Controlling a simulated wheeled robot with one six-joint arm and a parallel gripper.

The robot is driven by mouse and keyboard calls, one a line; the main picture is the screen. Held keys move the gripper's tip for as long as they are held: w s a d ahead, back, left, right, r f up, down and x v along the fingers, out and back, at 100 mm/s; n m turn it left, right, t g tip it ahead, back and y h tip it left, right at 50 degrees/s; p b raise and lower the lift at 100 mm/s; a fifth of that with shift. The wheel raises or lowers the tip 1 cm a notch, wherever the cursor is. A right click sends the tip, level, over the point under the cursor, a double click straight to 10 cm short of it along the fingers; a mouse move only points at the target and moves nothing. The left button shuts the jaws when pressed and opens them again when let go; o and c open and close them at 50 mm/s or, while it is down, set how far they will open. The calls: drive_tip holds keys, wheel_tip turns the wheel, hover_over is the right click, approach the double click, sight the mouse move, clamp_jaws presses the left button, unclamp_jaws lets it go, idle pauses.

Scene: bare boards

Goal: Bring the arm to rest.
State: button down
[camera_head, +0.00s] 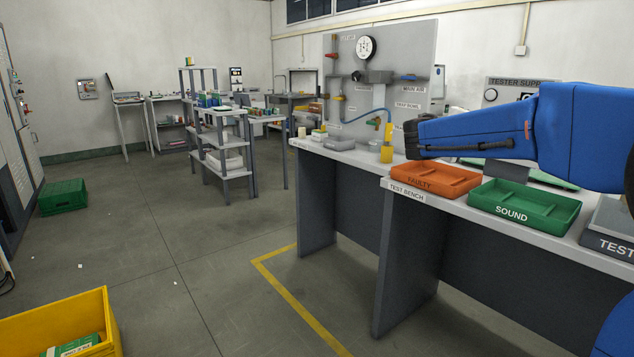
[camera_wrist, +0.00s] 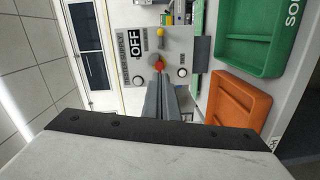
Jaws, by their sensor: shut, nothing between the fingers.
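My gripper (camera_wrist: 161,80) shows in the wrist view, with its two grey fingers side by side, shut and empty. The fingertips point toward a pale panel (camera_wrist: 130,68) marked OFF and overlap a red knob (camera_wrist: 158,65) in the picture; I cannot tell whether they touch it. In the head view, my blue arm (camera_head: 580,135) reaches in from the right edge above the test bench (camera_head: 345,158). I cannot make out the fingers in that view.
An orange FAULTY tray (camera_head: 435,181) and a green SOUND tray (camera_head: 525,207) lie on the bench below my arm. A grey board (camera_head: 345,60) with a gauge stands behind. A yellow crate (camera_head: 60,318) is at lower left.

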drive_tip(key=s+f+m+g+y, duration=0.25)
drive_tip(key=s+f, duration=0.55)
drive_tip(key=s, duration=0.4)
drive_tip(key=s+f+m+g+y, duration=0.15)
drive_tip(key=s+f+y, duration=0.25)
drive_tip(key=s+f, duration=0.6)
drive_tip(key=s+a+f+y, duration=0.2)
drive_tip(key=s+a+f, duration=0.2)
drive_tip(key=s, duration=0.3)
drive_tip(key=s+a+f+y, duration=0.3)
drive_tip(key=s+a+f, duration=0.2)
drive_tip(key=s, duration=0.2)
drive_tip(key=s+a+f+m+g+y, duration=0.1)
drive_tip(key=s+a+f+y, duration=0.1)
drive_tip(key=s+a+f, duration=0.2)
drive_tip(key=s+a, duration=0.1)
drive_tip(key=s, duration=0.2)
drive_tip(key=shift+s+a+f+y, duration=0.25)
drive_tip(key=shift+s+f+y, duration=0.1)
drive_tip(key=shift+s+f, duration=0.05)
drive_tip(key=shift+d, duration=0.1)
